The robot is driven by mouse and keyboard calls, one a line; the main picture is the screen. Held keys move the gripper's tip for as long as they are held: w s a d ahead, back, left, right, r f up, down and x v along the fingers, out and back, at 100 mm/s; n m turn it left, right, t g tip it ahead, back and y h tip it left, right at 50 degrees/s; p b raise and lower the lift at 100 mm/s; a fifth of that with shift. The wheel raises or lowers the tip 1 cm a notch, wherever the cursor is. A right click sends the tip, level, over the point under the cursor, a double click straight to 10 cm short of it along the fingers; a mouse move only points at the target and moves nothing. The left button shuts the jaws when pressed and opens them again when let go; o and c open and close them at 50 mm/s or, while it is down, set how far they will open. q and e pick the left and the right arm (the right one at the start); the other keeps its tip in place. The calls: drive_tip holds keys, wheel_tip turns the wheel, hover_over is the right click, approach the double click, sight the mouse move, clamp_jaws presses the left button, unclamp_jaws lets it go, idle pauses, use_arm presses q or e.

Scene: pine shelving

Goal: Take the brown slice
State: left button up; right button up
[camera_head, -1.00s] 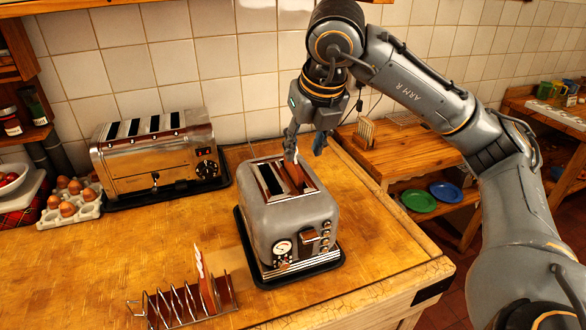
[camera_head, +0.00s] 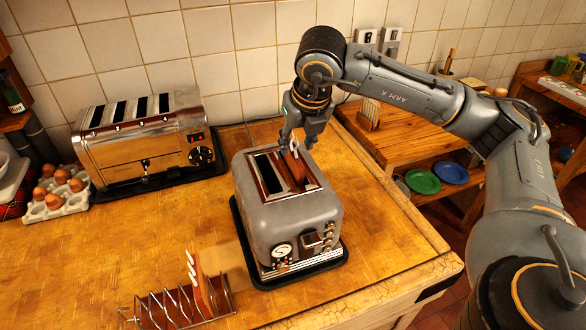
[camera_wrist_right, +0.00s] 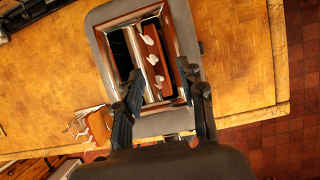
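A brown slice (camera_head: 296,166) with a pale, wavy edge stands in the right slot of the grey two-slot toaster (camera_head: 262,216). It also shows in the right wrist view (camera_wrist_right: 166,62), next to an empty dark slot. My right gripper (camera_head: 297,146) is at the back end of the toaster's top, close to the slice. In the right wrist view its two fingers (camera_wrist_right: 165,90) are apart, one on each side of the slice's slot. I cannot tell if they touch it. My left gripper is not in view.
A toast rack (camera_head: 180,307) in front holds another brown slice (camera_head: 203,290). A chrome toaster (camera_head: 145,150) stands at the back left beside an egg tray (camera_head: 58,205). A lower side table (camera_head: 400,140) is at the right. The worktop's left middle is clear.

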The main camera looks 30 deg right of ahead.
sight(294, 152)
drive_tip(key=shift+w+f, duration=0.15)
drive_tip(key=shift+f, duration=0.1)
drive_tip(key=p+x, duration=0.2)
drive_tip(key=x, duration=0.2)
drive_tip(key=shift+f+p, duration=0.1)
drive_tip(key=shift+p, duration=0.2)
drive_tip(key=shift+w+f, duration=0.2)
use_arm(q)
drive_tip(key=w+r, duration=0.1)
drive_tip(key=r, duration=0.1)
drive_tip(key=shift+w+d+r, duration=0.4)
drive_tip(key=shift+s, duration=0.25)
use_arm(e)
clamp_jaws()
